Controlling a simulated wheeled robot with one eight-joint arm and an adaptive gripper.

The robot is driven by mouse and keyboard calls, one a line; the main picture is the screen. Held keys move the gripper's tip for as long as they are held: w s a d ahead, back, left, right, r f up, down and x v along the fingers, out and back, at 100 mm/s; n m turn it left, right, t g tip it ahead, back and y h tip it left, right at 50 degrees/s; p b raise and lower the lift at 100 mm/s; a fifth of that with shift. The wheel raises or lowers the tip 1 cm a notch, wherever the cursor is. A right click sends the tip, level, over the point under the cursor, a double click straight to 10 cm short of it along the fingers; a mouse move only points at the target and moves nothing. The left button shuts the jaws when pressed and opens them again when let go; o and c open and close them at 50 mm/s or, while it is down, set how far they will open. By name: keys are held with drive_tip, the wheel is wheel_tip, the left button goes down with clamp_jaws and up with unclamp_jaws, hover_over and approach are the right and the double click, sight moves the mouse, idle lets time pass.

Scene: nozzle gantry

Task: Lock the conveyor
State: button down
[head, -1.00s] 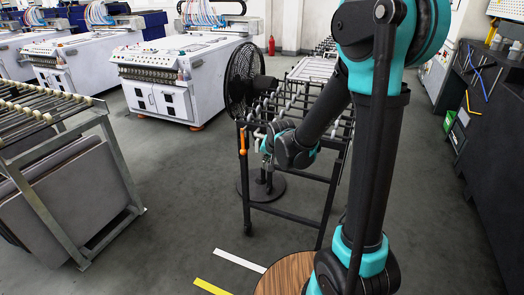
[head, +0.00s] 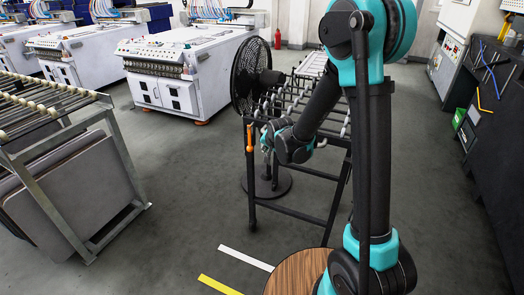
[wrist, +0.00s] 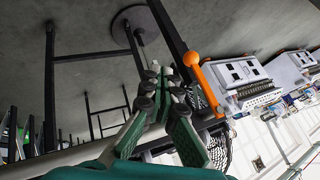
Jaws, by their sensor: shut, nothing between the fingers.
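The conveyor (head: 252,185) is a black-legged roller frame in the middle of the head view. An orange lever (head: 249,137) is at its near left corner, its length roughly upright in the head view. In the wrist view the orange lever (wrist: 205,80) has a round knob at its upper end and stands just right of the fingertips. My gripper (head: 267,138) is beside the lever, on its right in the head view. In the wrist view my gripper (wrist: 160,78) is shut and empty, with a small apparent gap to the lever. Depth between them is hard to tell.
A black standing fan (head: 245,75) is close behind the conveyor's left side. Another roller rack (head: 125,170) with panels stands at left. White machines (head: 185,75) line the back. A dark bench (head: 492,130) is at right. Floor between rack and conveyor is clear.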

drive_tip(key=w+a+f, duration=0.5)
drive_tip(key=w+f, duration=0.1)
drive_tip(key=w, duration=0.1)
drive_tip(key=shift+w+a+f, duration=0.15)
drive_tip(key=shift+w+a, duration=0.05)
drive_tip(key=shift+w, duration=0.1)
